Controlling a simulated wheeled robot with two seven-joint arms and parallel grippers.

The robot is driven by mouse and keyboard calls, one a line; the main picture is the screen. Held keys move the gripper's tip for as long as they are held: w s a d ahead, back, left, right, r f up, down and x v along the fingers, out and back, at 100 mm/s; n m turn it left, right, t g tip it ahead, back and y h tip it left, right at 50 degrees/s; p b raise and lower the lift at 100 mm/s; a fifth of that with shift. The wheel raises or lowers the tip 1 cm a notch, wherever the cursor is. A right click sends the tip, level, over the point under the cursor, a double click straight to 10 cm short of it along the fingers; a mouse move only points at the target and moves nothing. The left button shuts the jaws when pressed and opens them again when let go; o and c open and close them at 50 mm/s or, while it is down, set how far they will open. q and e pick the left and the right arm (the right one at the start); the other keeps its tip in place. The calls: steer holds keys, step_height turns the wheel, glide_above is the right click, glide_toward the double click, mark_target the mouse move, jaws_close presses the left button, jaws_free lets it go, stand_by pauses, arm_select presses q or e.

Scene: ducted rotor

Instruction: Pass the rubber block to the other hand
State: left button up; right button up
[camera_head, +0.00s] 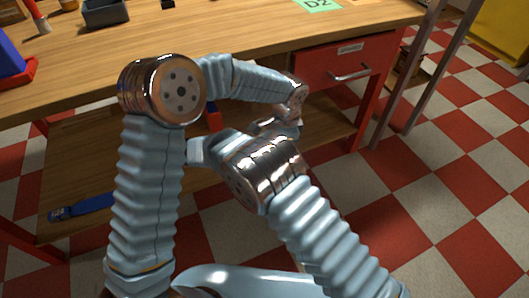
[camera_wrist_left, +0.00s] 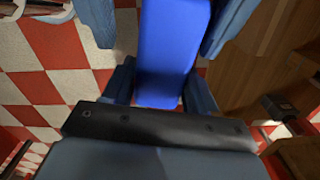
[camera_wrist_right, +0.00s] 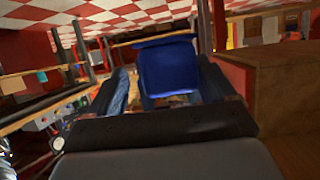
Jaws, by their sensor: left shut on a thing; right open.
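The rubber block is a long blue bar (camera_wrist_left: 168,45). In the left wrist view it lies between the fingers of my left gripper (camera_wrist_left: 160,72), which is shut on its near end. My right gripper's two fingers come in from the top of that view, one on each side of the block, with gaps between. In the right wrist view the block (camera_wrist_right: 167,70) shows as a broad blue face between the open fingers of my right gripper (camera_wrist_right: 166,85). In the head view my arms hide most of both grippers, and I cannot make out the block clearly.
A wooden workbench (camera_head: 330,35) spans the back, with a red drawer (camera_head: 330,65) and a lower shelf (camera_head: 85,170) holding a blue tool (camera_head: 85,207). A dark tray (camera_head: 105,12) and a green D2 card (camera_head: 317,5) are on top. The checkered floor at right is open.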

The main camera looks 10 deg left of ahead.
arm_select(q)
steer(key=shift+o, duration=0.2)
steer(key=shift+a, duration=0.1)
arm_select(e)
steer(key=c, duration=1.1)
arm_select(q)
steer(key=o, duration=1.2)
steer(key=shift+c, duration=0.2)
